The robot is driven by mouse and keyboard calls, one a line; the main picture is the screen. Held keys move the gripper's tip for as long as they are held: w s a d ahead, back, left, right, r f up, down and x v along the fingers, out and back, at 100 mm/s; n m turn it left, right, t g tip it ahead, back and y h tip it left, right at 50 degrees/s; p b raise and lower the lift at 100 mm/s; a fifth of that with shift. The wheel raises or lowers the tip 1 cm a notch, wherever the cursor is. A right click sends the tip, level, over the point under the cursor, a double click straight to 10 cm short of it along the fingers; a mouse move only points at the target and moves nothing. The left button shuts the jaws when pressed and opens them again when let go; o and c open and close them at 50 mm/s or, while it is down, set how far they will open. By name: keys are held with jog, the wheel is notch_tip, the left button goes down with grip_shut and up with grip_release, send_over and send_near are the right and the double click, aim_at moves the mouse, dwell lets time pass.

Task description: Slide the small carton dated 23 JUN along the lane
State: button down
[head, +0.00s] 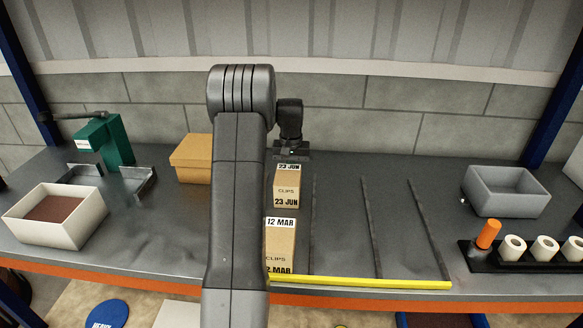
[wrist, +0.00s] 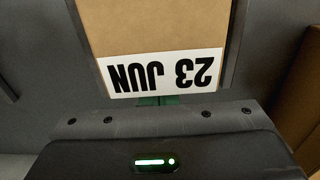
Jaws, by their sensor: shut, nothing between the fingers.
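The small carton dated 23 JUN (head: 287,184) is a tan box marked CLIPS. It stands in the leftmost visible lane, behind the carton dated 12 MAR (head: 281,242). In the wrist view the 23 JUN carton (wrist: 155,30) shows its white date label upside down, close in front of my gripper. My gripper (wrist: 157,100) is shut and empty, low behind the carton's far end. Its fingertips are mostly hidden, and I cannot tell whether they touch the carton. In the head view my arm covers the lane's left side.
Thin dividers (head: 371,225) separate the lanes; those to the right are empty. A yellow strip (head: 360,282) crosses the lane fronts. A cardboard box (head: 192,158) stands left of my arm. A grey bin (head: 507,192) and a spool rack (head: 470,252) stand right.

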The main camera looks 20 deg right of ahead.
aim_at(288, 207)
dwell(0.3)
jog(key=s+a+b, duration=0.1)
jog(key=s, duration=0.2)
jog(key=s+a+b, duration=0.1)
jog(key=s+a, duration=0.1)
jog(key=s, duration=0.2)
jog(key=s+a+b, duration=0.1)
jog(key=s+a, duration=0.1)
jog(key=s, duration=0.2)
jog(key=shift+a, duration=0.15)
jog(key=shift+r, duration=0.1)
notch_tip(288, 207, up, 14)
jog(key=shift+f, duration=0.15)
jog(key=shift+f, duration=0.15)
notch_tip(288, 207, down, 14)
jog(key=shift+r, duration=0.1)
jog(key=shift+w+r, duration=0.1)
jog(key=shift+w, duration=0.15)
dwell(0.5)
